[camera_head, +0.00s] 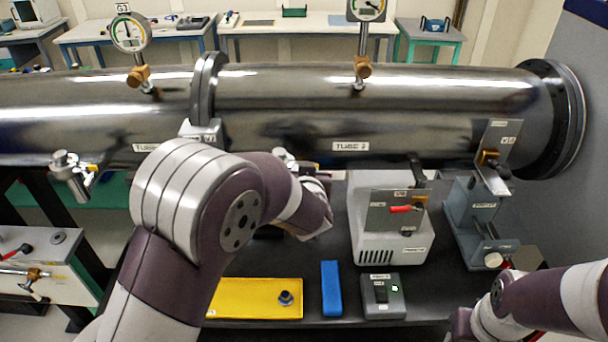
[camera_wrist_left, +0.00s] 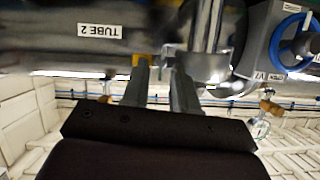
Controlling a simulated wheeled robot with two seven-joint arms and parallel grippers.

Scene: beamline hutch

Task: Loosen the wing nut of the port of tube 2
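Tube 2 (camera_head: 440,120) is the right-hand shiny steel tube, labelled TUBE 2, and it also shows in the left wrist view (camera_wrist_left: 50,55). The port of tube 2 (camera_head: 287,157) hangs under the tube, mostly hidden behind my left arm. In the left wrist view a metal port body (camera_wrist_left: 207,48) stands right of the fingertips. A small yellow patch, perhaps the wing nut, lies at the fingertips. My left gripper (camera_wrist_left: 160,68) points at it with a narrow gap between its fingers; whether it grips anything is unclear. My right gripper is out of view; only its arm shows at bottom right.
A pump (camera_head: 385,235) and a bracket stand (camera_head: 470,220) are right of my left arm. On the black bench lie a yellow tray (camera_head: 240,298) with a small knob, a blue block (camera_head: 331,288) and a switch box (camera_head: 383,296). A blue handwheel valve (camera_wrist_left: 290,40) is near the port.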

